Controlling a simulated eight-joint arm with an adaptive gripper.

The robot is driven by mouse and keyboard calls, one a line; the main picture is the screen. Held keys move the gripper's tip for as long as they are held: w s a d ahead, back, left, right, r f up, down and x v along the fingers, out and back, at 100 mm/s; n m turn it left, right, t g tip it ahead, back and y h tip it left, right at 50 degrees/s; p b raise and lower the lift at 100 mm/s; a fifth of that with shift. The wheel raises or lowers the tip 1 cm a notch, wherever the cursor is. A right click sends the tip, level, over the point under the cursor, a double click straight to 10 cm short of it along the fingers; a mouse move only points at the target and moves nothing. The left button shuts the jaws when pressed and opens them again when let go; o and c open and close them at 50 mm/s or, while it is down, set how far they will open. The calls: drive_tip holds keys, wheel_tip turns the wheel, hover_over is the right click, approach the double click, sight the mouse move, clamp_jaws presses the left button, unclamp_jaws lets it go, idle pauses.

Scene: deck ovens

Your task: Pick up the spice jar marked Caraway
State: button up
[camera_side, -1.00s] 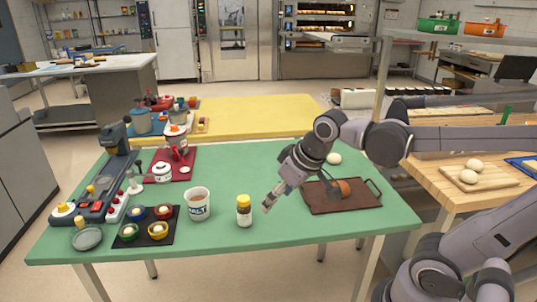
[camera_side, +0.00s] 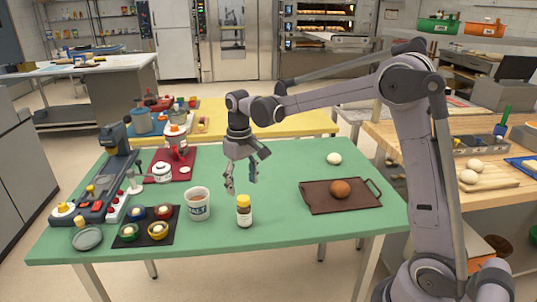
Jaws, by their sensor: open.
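A small spice jar (camera_side: 244,212) with a yellow cap and a pale label stands upright on the green table (camera_side: 290,230), near its front edge. The writing on its label is too small to read. My gripper (camera_side: 241,187) points down with its fingers spread, empty. In the picture its fingertips are just above the jar's cap, apart from it; the exact distance in depth is hard to tell.
A white mug marked SALT (camera_side: 198,204) stands close to the left of the jar. Further left are a dark mat (camera_side: 147,240) with several coloured bowls and a grey machine (camera_side: 108,185). A brown tray (camera_side: 315,203) with a round loaf (camera_side: 341,188) lies to the right.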

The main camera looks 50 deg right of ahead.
sight(244, 210)
wheel_tip(244, 210, down, 11)
drive_tip(key=shift+d+r, duration=0.1)
drive_tip(key=shift+d, duration=0.05)
idle(0.5)
drive_tip(key=shift+c, duration=0.2)
drive_tip(key=c, duration=1.3)
